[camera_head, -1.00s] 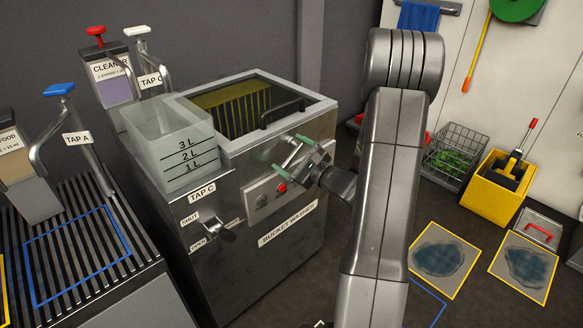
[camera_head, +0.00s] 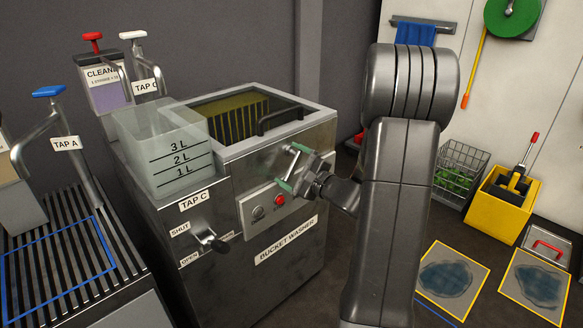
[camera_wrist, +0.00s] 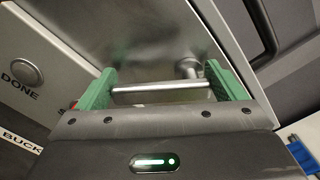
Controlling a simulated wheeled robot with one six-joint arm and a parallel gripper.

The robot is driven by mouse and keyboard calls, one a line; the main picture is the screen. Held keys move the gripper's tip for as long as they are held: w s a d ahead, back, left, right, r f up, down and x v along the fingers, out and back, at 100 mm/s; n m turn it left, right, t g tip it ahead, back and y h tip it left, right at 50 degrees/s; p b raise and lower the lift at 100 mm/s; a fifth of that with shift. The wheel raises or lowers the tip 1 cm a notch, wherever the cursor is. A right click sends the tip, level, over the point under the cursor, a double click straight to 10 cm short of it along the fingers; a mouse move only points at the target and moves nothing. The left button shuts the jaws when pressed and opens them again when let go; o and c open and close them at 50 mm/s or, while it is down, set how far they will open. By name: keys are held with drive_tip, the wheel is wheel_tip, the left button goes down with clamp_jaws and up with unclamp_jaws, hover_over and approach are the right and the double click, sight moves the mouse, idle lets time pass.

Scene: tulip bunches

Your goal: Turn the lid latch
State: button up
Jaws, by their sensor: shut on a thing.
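The lid latch (camera_wrist: 150,86) is a short metal bar on a round post on the bucket washer's steel front. It also shows in the head view (camera_head: 291,164), partly hidden by my fingers. My gripper (camera_wrist: 163,88) has green fingers shut on the latch, one at each end of the bar in the wrist view. In the head view my gripper (camera_head: 291,167) is at the upper front of the bucket washer (camera_head: 270,275). The dark see-through lid (camera_head: 284,104) with a black handle lies closed on top.
A control panel with a red button (camera_head: 279,199) and a grey DONE button (camera_wrist: 22,73) is beside my gripper. A tap C lever (camera_head: 211,241) sticks out lower left. A clear measuring tank (camera_head: 178,165) stands at the washer's left. A yellow bucket (camera_head: 495,207) is on the right floor.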

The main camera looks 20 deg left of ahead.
drive_tip(key=o, duration=1.1)
drive_tip(key=p+v, duration=0.1)
drive_tip(key=v, duration=1.3)
drive_tip(key=shift+p, duration=0.4)
